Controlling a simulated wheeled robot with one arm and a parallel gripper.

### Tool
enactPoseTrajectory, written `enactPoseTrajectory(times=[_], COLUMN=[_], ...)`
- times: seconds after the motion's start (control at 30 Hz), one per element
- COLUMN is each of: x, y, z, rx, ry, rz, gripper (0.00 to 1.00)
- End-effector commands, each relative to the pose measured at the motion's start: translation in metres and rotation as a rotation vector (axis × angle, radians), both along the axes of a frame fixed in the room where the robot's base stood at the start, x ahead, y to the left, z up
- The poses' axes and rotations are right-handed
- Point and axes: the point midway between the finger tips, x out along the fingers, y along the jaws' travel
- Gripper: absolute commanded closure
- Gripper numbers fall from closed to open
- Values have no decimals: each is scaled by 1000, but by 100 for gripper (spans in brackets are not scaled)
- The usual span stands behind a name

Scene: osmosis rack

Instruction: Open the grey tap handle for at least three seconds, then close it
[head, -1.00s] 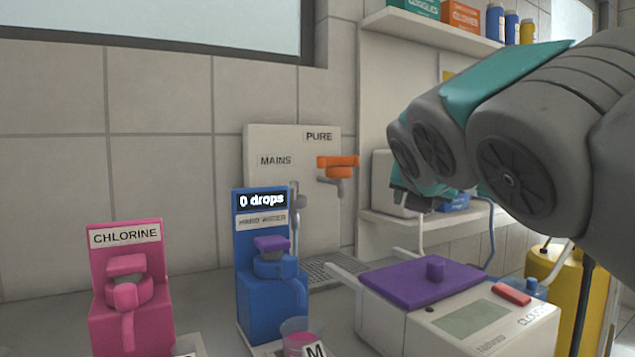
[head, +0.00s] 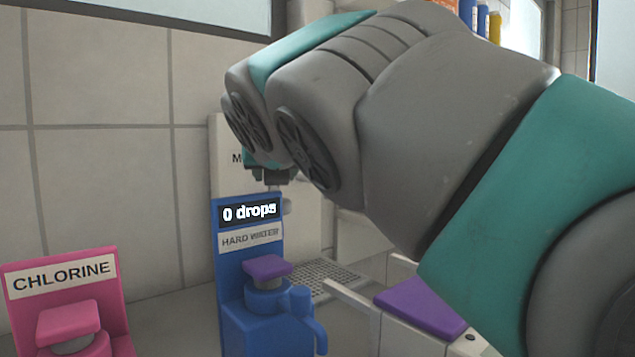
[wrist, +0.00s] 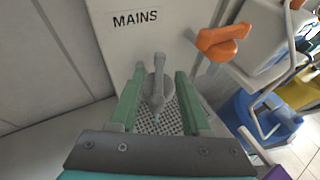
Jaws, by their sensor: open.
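The grey tap (wrist: 157,85) is on the white panel under the MAINS label in the wrist view, with its handle upright. My gripper (wrist: 159,80) is open, with one green finger on each side of the tap. I cannot tell whether either finger touches it. In the head view my arm hides most of the panel (head: 225,180). Only a small grey part of the tap (head: 287,206) shows there, below the end of my arm. No water stream is visible.
An orange tap (wrist: 222,42) is to the right of the grey one. A perforated drain (wrist: 160,122) lies below. A blue hard water dispenser (head: 265,320) reading 0 drops, a pink chlorine dispenser (head: 65,300) and a purple-lidded device (head: 420,305) stand in front.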

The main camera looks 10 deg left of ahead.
Motion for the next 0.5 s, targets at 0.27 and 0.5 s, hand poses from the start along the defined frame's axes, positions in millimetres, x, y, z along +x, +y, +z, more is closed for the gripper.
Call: enactPoseTrajectory(times=[0.27, 0.5], x=[16, 49], y=[6, 19], z=[-8, -23], rx=[1, 0], ry=[1, 1], rz=[1, 2], gripper=[52, 52])
